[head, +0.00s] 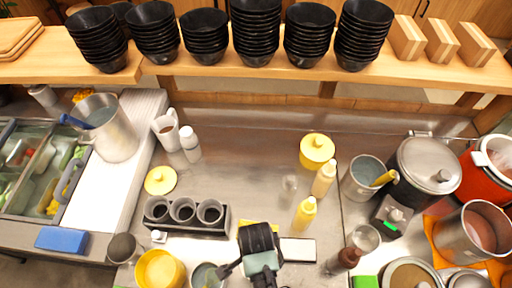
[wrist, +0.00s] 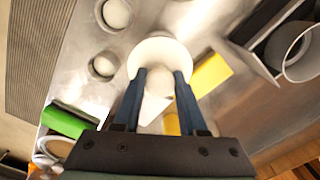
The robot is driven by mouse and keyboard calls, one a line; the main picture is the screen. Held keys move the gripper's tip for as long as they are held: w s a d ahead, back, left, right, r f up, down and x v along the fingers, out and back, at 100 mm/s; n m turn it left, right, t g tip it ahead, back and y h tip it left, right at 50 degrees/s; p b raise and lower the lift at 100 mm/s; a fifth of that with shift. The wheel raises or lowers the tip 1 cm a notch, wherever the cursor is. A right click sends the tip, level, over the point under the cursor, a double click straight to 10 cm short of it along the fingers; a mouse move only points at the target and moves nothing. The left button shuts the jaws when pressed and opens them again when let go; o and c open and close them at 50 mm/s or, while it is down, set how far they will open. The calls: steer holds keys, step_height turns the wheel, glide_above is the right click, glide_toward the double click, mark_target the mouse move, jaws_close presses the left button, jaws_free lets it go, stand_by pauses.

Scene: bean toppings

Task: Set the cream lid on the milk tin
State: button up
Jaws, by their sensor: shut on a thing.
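The cream lid (wrist: 159,47) is a pale round disc in the wrist view, with a rounded knob in its middle. My gripper (wrist: 160,80) is shut on this knob, one blue finger on each side. In the head view my gripper (head: 259,245) is over the front middle of the steel counter; its fingertips and the lid are hidden there. I cannot tell for sure which vessel is the milk tin. An open yellow tin (head: 160,270) stands at the front left, and a smaller open grey vessel (head: 208,275) stands between it and my gripper.
A rack of dark cups (head: 186,229) stands left of my gripper. Yellow bottles (head: 305,214) and a glass (head: 289,184) stand behind it. A yellow lid (head: 160,180) lies at the left. Pots (head: 430,165) crowd the right. The counter's back middle is clear.

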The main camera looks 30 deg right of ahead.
steer(key=shift+f, duration=0.25)
stand_by(0.3)
steer(key=shift+f, duration=0.5)
steer(key=shift+r, duration=0.1)
stand_by(0.4)
steer(key=o, duration=1.4)
steer(key=shift+o, duration=0.2)
